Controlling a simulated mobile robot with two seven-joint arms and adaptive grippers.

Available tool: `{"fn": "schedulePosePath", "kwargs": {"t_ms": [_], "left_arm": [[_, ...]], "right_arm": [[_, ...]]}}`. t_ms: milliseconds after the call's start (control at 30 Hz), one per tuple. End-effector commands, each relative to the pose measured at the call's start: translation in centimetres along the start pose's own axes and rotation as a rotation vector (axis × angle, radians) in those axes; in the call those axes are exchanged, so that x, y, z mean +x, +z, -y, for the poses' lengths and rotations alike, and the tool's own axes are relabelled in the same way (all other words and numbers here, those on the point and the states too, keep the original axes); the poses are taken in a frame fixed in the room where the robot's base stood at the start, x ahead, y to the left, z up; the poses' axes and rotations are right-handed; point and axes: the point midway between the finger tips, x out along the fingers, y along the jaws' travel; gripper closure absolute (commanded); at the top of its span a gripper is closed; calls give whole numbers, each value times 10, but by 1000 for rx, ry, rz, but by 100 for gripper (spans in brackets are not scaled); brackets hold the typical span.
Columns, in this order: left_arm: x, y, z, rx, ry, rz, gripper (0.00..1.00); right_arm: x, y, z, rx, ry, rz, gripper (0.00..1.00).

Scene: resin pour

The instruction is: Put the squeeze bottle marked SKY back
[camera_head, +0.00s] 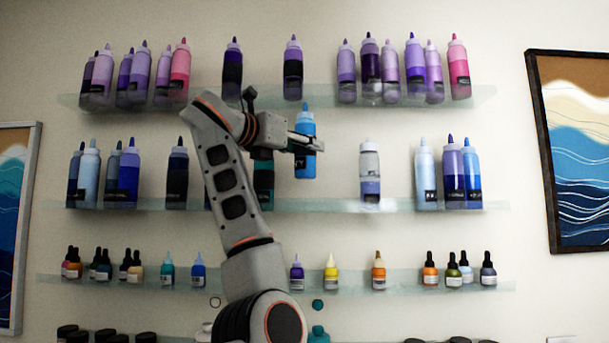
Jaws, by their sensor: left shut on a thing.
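A bright blue squeeze bottle (306,167) with a blue pointed nozzle is held upright in my left gripper (309,143). The gripper is shut around its middle. Its dark label is partly hidden by the fingers; only the end of the word shows, and it looks like "Y". The bottle's base shows above the middle glass shelf (318,206), with a gap below it in the picture. My arm comes up from below and hides part of the shelf. My right gripper is not in view.
On the middle shelf a dark teal bottle (263,190) stands left of the held bottle, partly behind my arm, and a clear-topped grey-blue bottle (370,172) stands right. Bare shelf lies between them. Purple bottles stand on the upper shelf (205,98), small bottles on the lower shelf (405,280).

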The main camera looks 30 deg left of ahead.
Motion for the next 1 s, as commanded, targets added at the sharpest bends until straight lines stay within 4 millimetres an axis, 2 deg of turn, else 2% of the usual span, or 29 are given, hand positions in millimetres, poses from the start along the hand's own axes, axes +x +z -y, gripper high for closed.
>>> {"fn": "schedulePosePath", "kwargs": {"t_ms": [233, 367, 567, 800, 1000], "left_arm": [[30, 2, -23, -1, -1, 1, 86], [30, -19, -23, -1, 0, 0, 86], [29, -32, -23, 0, 1, 2, 86], [29, -63, -22, -1, 1, 0, 86], [32, -70, -24, 1, -1, 1, 86]], "right_arm": [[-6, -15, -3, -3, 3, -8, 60], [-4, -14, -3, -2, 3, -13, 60], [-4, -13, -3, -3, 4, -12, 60], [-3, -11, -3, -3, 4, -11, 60], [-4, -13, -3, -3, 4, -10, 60]]}}
